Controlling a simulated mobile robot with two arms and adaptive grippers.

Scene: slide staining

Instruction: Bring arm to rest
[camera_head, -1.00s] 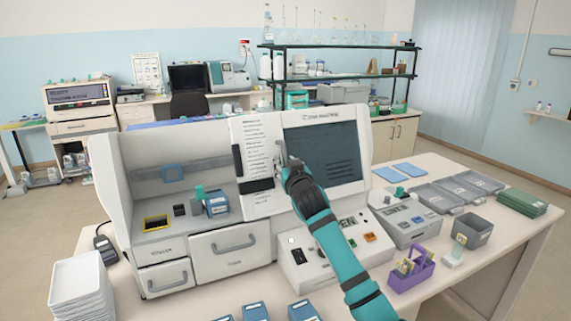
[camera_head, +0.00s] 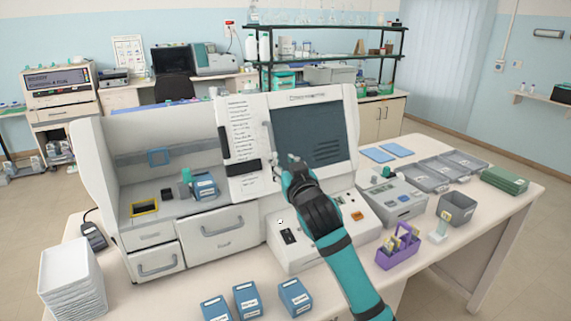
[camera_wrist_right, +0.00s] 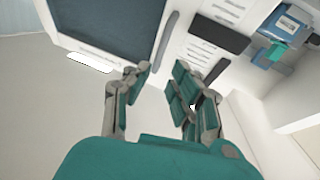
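My right arm, teal with dark joints, reaches in from the bottom right of the head view. Its gripper (camera_head: 287,165) is in front of the white staining machine (camera_head: 205,245), near the dark screen (camera_head: 313,135). In the right wrist view the two fingers of the right gripper (camera_wrist_right: 160,88) stand apart with nothing between them. The screen (camera_wrist_right: 110,25) and a blue box (camera_wrist_right: 280,40) show beyond the fingers. The gripper looks clear of the machine. My left gripper does not show.
Several blue boxes (camera_head: 246,300) lie at the table's front. A stack of white trays (camera_head: 72,285) stands at the left. A purple rack (camera_head: 398,252), a grey bin (camera_head: 456,209), a grey device (camera_head: 395,202) and grey trays (camera_head: 425,174) are at the right.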

